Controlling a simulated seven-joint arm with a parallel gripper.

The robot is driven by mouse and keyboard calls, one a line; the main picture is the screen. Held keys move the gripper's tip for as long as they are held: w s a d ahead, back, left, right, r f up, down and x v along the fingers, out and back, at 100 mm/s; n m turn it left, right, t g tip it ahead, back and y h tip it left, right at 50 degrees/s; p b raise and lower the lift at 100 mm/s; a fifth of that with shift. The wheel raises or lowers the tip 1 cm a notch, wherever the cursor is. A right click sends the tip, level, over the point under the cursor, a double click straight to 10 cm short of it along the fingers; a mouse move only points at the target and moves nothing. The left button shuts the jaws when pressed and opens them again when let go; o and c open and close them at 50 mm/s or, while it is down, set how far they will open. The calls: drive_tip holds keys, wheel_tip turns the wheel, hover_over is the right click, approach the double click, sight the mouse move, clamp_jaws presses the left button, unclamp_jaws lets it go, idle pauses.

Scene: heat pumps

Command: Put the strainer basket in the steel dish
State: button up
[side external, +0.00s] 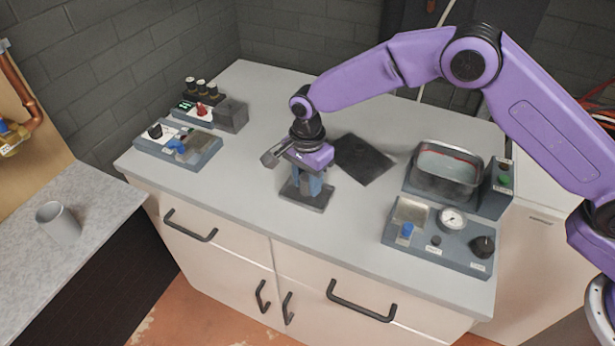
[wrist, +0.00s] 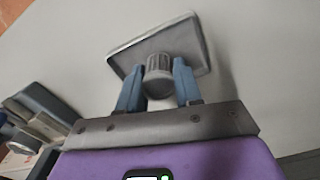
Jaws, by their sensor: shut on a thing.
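My gripper (wrist: 160,80) points down over the middle of the worktop, its blue fingers shut on a grey ribbed cylinder (wrist: 159,78), which I take to be the strainer basket. My gripper also shows in the side view (side external: 308,188), where its fingers hide most of the cylinder. Directly below is a shallow grey rectangular dish (wrist: 185,38), seen also in the side view (side external: 306,203); I take it to be the steel dish. The cylinder overlaps the dish in the wrist view. I cannot tell whether it touches the dish's floor.
A black mat (side external: 364,158) lies behind my gripper to the right. A metal basin (side external: 445,172) and a gauge panel (side external: 440,240) stand at the right. Switch panels (side external: 178,145) and a dark grey block (side external: 231,114) stand at the left. The worktop between is clear.

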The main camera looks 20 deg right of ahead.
sight(307, 176)
drive_tip(key=shift+f, duration=0.5)
drive_tip(key=o, duration=1.1)
drive_tip(key=shift+r, duration=0.1)
wheel_tip(307, 176, up, 17)
drive_tip(key=shift+r, duration=0.1)
drive_tip(key=s+d+n, duration=2.4)
drive_tip(key=s+d, duration=0.6)
drive_tip(key=s, duration=0.3)
drive_tip(key=shift+s+n, duration=0.15)
drive_tip(key=shift+n, duration=0.15)
